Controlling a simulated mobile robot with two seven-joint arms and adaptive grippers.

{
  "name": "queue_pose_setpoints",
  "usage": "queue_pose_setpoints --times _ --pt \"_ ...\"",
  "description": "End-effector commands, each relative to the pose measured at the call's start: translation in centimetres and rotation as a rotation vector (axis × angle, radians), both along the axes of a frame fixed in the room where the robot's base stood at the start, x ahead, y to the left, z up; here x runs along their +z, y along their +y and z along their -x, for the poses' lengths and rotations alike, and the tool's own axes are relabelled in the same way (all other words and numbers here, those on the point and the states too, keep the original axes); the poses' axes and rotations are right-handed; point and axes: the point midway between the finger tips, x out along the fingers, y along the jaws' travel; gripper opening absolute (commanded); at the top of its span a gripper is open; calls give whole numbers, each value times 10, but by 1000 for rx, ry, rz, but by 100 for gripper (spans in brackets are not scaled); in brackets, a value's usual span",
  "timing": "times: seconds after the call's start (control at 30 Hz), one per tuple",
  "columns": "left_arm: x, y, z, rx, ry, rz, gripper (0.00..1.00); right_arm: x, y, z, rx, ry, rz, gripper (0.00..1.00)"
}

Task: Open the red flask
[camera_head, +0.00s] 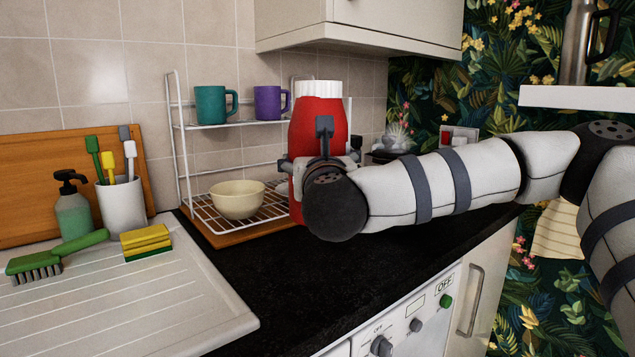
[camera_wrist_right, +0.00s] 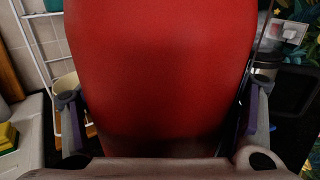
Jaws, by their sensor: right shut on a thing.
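The red flask (camera_head: 306,120) stands upright in the head view, in front of the dish rack, with a white ribbed lid (camera_head: 318,88) on its top. My right gripper (camera_head: 322,162) is shut around the flask's body, and my arm comes in from the right. In the right wrist view the flask (camera_wrist_right: 160,65) fills the middle, with one finger on each side of it. The flask's base is mostly hidden behind my wrist, so I cannot tell whether it touches the counter. My left gripper is not in view.
The dish rack (camera_head: 178,150) holds a teal mug (camera_head: 209,105), a purple mug (camera_head: 267,103) and a cream bowl (camera_head: 237,200). A soap bottle (camera_head: 73,215), brush holder (camera_head: 122,205), sponge (camera_head: 147,242) and green brush (camera_head: 55,257) are left. The black counter (camera_head: 300,270) is clear in front.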

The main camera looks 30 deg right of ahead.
Motion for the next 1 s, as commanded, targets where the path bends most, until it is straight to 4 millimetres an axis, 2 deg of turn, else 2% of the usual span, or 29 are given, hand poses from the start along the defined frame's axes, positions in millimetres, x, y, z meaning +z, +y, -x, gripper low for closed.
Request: queue_pose_setpoints --times 0.03,0.1,0.23,0.4,0.63,0.67,0.87,0.9,1.0 --pt "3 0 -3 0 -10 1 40 10 8 14 4 -6 0 34" --pt "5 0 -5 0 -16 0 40 17 16 29 3 -4 1 34" --pt "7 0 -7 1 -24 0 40 25 26 49 1 -3 1 34" --pt "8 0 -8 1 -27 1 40 28 31 59 -1 0 1 34" --pt "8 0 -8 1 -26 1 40 27 32 59 -1 1 0 34" --pt "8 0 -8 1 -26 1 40 27 32 59 -1 1 0 72" --pt "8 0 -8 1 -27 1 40 27 32 59 -1 1 0 27" --pt "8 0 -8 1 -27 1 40 27 32 59 -1 1 0 22" --pt "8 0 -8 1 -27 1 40 27 31 59 -1 1 0 22"
